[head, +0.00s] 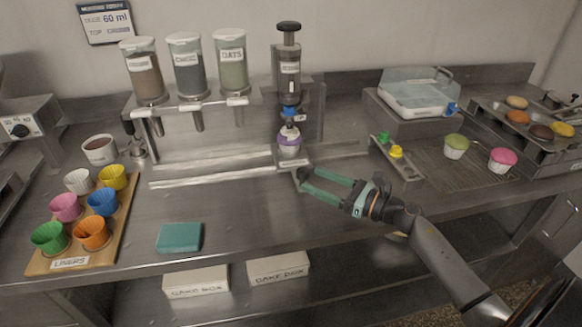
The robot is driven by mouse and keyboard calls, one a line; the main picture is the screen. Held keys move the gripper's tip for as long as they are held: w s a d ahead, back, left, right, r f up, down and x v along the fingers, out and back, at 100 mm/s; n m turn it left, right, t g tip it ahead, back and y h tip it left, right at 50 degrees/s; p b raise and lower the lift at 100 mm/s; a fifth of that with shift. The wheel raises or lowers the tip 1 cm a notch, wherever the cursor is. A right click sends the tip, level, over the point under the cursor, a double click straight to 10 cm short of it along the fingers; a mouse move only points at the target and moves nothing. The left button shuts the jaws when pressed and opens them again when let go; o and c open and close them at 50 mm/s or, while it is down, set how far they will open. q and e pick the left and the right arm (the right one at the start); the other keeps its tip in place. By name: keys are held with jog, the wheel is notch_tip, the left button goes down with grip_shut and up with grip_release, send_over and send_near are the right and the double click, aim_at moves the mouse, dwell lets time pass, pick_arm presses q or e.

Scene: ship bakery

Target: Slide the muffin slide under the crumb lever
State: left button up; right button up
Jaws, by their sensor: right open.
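A muffin cup with a purple band (289,137) stands on the muffin slide (293,160), below the plunger dispenser (289,68) at the right end of the rails. A small dark knob (303,173) shows at the slide's front. My right gripper (308,180) is open, its green fingers pointing left, with the tips around or beside the knob; contact is unclear. Three hoppers stand to the left: the left one (146,78) has a hard-to-read label, then a middle one (188,75) and OATS (231,70). A lever (157,126) hangs under the left hopper. My left gripper is out of view.
The rails (210,179) run left from the slide and look clear. A liner board (122,222) with colored cups is at the left, with a teal cloth (179,238) in front. A tray with green and yellow knobs (397,160) and a lidded machine (415,95) stand right.

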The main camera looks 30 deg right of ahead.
jog(key=p+x, duration=0.1)
jog(key=x, duration=0.6)
jog(key=shift+w+a, duration=0.15)
jog(key=shift+w, duration=0.25)
jog(key=shift+c, duration=0.3)
grip_shut()
dwell(0.7)
